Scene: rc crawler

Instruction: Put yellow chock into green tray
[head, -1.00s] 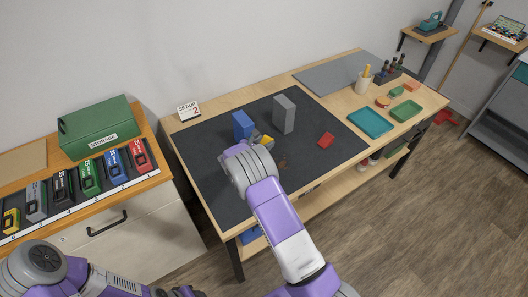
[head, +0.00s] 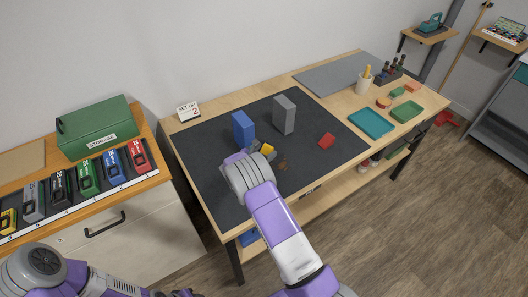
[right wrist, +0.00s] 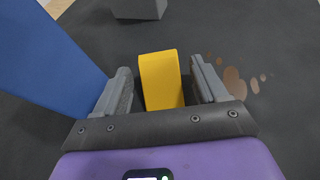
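The yellow chock (head: 267,148) stands on the dark mat (head: 210,185) of the workbench, just in front of the blue block (head: 242,128). In the right wrist view the chock (right wrist: 162,80) lies between the two fingers of my right gripper (right wrist: 164,85), with a gap on each side. That gripper is open, and its fingers point toward the chock. In the head view my right gripper (head: 262,151) is partly hidden by its own wrist. The green tray (head: 405,111) is at the right end of the bench and looks empty. My left gripper is at the bottom edge, too cut off to judge.
The blue block (right wrist: 45,55) stands close beside the left finger. Brown spots mark the mat. A teal tray (head: 371,123) is left of the green tray.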

